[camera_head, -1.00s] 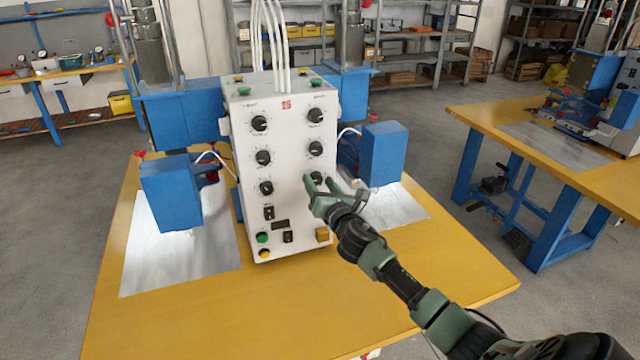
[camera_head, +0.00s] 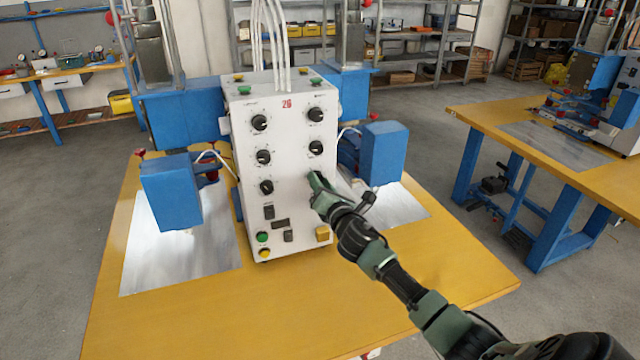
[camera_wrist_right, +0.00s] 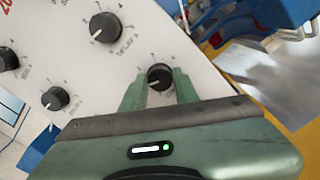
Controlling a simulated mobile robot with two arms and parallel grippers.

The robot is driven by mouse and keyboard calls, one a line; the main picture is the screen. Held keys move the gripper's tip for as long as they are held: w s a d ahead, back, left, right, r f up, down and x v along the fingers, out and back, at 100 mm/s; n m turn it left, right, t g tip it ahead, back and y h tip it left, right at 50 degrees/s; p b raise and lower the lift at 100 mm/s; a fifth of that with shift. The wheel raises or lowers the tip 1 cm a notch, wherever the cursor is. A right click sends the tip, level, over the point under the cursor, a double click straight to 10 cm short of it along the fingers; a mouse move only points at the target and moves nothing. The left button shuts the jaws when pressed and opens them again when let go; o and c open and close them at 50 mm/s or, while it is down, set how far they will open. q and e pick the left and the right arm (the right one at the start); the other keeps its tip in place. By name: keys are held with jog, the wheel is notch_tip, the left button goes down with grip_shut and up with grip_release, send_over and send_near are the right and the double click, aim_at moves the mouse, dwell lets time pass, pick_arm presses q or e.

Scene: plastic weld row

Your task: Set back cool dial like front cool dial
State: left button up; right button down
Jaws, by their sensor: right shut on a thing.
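A white control box (camera_head: 290,205) carries two columns of black dials. My right gripper (camera_head: 317,186) is at the lowest dial of the right column, probably the back cool dial. In the right wrist view its green fingers (camera_wrist_right: 160,90) are shut on this dial (camera_wrist_right: 160,76), one on each side. The dial's white mark points left and slightly down in that view. The lowest left-column dial (camera_head: 266,187), probably the front cool dial, also shows in the right wrist view (camera_wrist_right: 55,98), its mark toward lower left. The small labels are hard to read. My left gripper is out of view.
Blue welding heads (camera_head: 172,192) and (camera_head: 383,154) flank the box above metal plates on the yellow table (camera_head: 300,310). Switches and green and yellow buttons sit low on the box. Another yellow bench (camera_head: 480,112) stands at right.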

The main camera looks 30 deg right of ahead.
jog(key=shift+m, duration=3.7)
jog(key=c, duration=1.1)
grip_release()
jog(key=shift+s, duration=0.1)
jog(key=b+v, duration=0.1)
jog(key=v, duration=0.6)
jog(key=shift+s, duration=0.35)
